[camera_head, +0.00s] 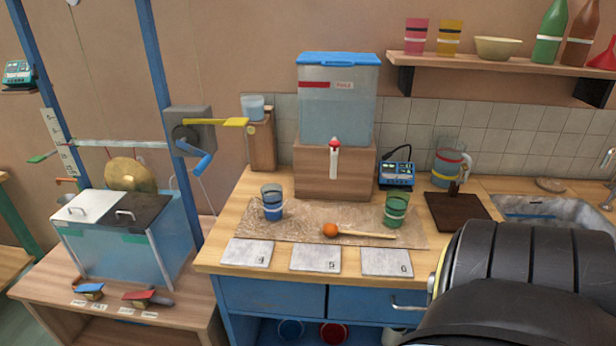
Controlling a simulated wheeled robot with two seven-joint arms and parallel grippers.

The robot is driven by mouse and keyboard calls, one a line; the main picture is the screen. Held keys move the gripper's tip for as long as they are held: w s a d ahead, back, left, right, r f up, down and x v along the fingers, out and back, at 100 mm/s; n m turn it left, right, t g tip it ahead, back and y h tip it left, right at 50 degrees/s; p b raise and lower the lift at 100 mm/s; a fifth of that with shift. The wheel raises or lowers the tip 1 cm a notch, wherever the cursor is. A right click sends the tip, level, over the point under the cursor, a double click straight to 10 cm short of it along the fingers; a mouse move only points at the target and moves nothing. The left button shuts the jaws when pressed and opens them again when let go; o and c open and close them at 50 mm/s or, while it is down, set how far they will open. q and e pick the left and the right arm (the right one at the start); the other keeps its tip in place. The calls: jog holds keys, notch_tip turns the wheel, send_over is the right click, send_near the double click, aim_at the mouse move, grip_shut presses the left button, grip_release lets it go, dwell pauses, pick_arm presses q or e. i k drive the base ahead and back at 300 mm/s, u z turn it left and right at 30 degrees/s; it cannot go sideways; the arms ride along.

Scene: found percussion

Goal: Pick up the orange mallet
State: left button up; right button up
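The orange mallet (331,230) lies on a brown crinkled sheet (300,212) on the wooden counter. Its round orange head is at the left and its pale wooden stick points right. A glass with a blue band (272,203) stands to its left, and a green glass (395,210) stands just behind the stick's right end. A large black and grey arm part of mine fills the lower right corner. Neither gripper shows in the view.
Several white numbered cards (315,258) lie along the counter's front edge. A water dispenser (338,105) stands on a wooden block behind the mallet. A dark board (457,212) and a sink (540,212) are to the right. A lidded tank (130,235) is at the left.

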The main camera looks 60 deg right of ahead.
aim_at(331, 230)
jog(key=i, duration=0.9)
jog(key=z, duration=2.05)
